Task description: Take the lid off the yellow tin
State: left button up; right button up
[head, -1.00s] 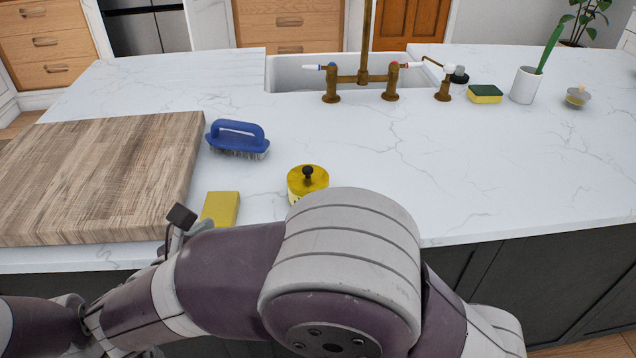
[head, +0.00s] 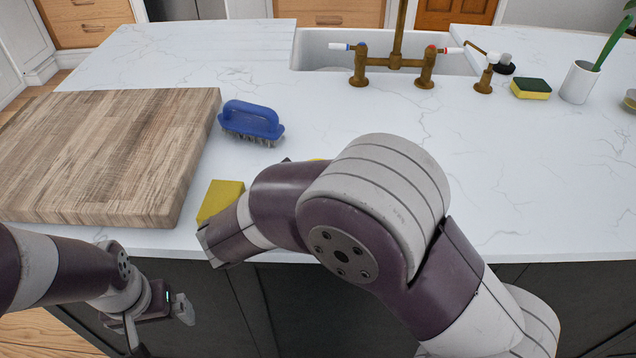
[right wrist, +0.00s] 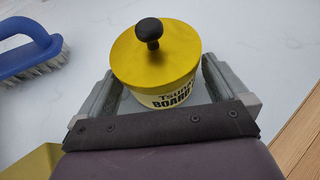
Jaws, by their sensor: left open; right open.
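The yellow tin (right wrist: 172,97) stands upright on the counter in the right wrist view. Its yellow lid (right wrist: 180,62) with a black knob (right wrist: 149,31) is on top. My right gripper (right wrist: 160,70) is open, with one finger on each side of the tin; I cannot tell whether they touch it. In the head view my right arm hides nearly all of the tin, and only a yellow sliver (head: 318,160) shows. My left gripper (head: 160,318) is open and empty, low in front of the counter's edge.
A wooden board (head: 110,150) lies at the left. A blue brush (head: 251,121) and a yellow block (head: 219,199) are near my right arm. A sink (head: 312,48) with brass taps is at the back. A sponge (head: 531,88) and white cup (head: 579,82) stand at the right.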

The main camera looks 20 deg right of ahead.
jog(key=shift+w+d+f, duration=0.15)
jog(key=shift+d, duration=0.1)
jog(key=c, duration=1)
jog(key=shift+c, duration=0.2)
notch_tip(320, 180, up, 4)
jog(key=shift+a+r, duration=0.1)
jog(key=shift+r, duration=0.1)
jog(key=s+d+r, duration=0.1)
jog(key=d+r, duration=0.1)
jog(key=d, duration=0.1)
jog(key=s+d+r, duration=0.2)
jog(key=d, duration=0.2)
jog(key=s+d+r, duration=0.2)
jog(key=d, duration=0.1)
jog(key=shift+s+d+r, duration=0.2)
jog(key=shift+s+r, duration=0.05)
jog(key=shift+r, duration=0.15)
jog(key=o, duration=0.6)
jog(key=shift+c, duration=0.2)
jog(key=c, duration=0.9)
